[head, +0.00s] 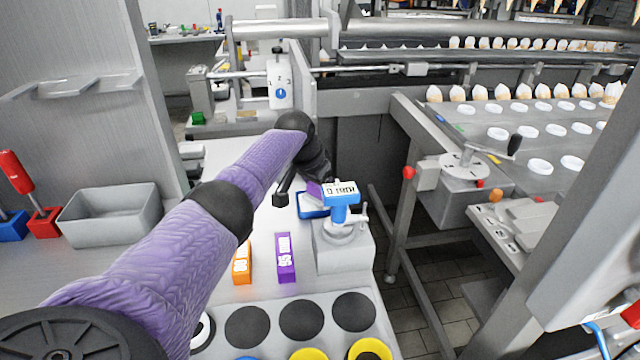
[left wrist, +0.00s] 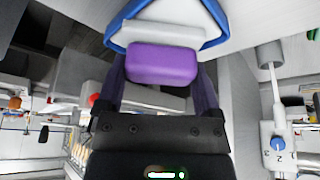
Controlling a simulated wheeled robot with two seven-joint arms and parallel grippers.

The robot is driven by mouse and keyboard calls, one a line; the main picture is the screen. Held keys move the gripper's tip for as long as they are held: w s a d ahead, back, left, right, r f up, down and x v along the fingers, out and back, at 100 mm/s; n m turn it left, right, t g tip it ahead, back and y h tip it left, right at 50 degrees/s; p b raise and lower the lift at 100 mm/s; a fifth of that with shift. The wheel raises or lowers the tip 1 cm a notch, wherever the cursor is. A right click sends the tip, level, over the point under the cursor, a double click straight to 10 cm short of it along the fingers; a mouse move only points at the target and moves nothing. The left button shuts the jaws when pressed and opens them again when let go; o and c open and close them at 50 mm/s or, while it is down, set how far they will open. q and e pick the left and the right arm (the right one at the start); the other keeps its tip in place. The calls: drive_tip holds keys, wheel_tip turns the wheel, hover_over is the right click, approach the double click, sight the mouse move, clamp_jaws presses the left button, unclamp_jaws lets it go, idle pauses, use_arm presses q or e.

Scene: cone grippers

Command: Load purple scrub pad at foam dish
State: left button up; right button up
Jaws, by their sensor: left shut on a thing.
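The purple scrub pad (left wrist: 162,63) is held between the two fingers of my left gripper (left wrist: 161,72) in the left wrist view. Just beyond it is a white foam block (left wrist: 165,33) in a blue-rimmed dish (left wrist: 113,32); I cannot tell whether pad and foam touch. In the head view my left gripper (head: 316,182) is at the dish (head: 308,212), behind the small blue-topped device. A small part of the purple pad (head: 314,188) shows there, and the rest is hidden. My right gripper is not in view.
The blue-topped device (head: 341,197) on a grey block (head: 343,253) stands close in front of the dish. An orange block (head: 242,265) and a purple block (head: 286,258) stand nearer. A grey bin (head: 110,216) is at left. A conveyor (head: 510,150) is at right.

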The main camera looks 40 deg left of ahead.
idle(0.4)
use_arm(q)
wheel_tip(320, 180, up, 7)
drive_tip(key=p, duration=0.6)
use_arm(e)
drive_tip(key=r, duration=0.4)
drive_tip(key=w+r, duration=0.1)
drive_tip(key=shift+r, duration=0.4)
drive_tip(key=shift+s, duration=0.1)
use_arm(q)
drive_tip(key=shift+s+f, duration=0.1)
